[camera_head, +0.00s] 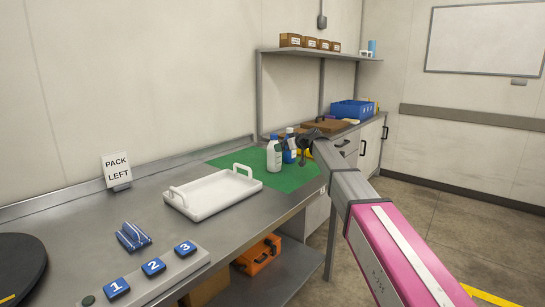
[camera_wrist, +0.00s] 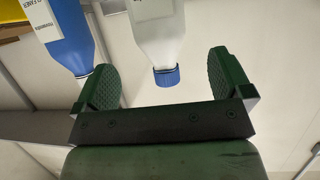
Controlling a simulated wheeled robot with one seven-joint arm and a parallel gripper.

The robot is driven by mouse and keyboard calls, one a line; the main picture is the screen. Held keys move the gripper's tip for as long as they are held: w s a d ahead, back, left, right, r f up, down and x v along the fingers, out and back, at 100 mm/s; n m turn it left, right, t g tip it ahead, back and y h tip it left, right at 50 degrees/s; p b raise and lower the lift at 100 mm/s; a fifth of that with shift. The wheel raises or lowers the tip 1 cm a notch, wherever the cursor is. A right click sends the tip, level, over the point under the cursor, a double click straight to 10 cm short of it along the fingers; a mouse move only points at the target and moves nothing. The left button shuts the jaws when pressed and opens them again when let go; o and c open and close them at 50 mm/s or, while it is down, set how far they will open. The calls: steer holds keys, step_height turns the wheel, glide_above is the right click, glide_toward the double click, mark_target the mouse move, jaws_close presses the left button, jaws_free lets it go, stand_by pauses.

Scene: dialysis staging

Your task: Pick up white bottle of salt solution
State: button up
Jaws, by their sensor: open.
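The white bottle (camera_head: 274,156) with a blue cap stands on the green mat (camera_head: 292,177) on the steel bench. In the wrist view the white bottle (camera_wrist: 158,32) appears cap downward, with its cap between the fingertips in the picture; I cannot tell whether it is within their depth. My gripper (camera_wrist: 167,76) is open and empty, with a green pad on each side. In the head view my gripper (camera_head: 304,138) is dark and small, right of the bottles. A blue bottle (camera_head: 289,150) stands just right of the white one.
The blue bottle (camera_wrist: 66,35) is close to the left finger in the wrist view. A white tray (camera_head: 213,193) with handles lies left of the mat. A shelf (camera_head: 300,52) hangs above the back bench.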

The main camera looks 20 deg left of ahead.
mark_target(274, 152)
steer(key=x, duration=0.8)
steer(key=shift+f, duration=0.2)
steer(key=c, duration=1.3)
steer(key=shift+c, duration=0.2)
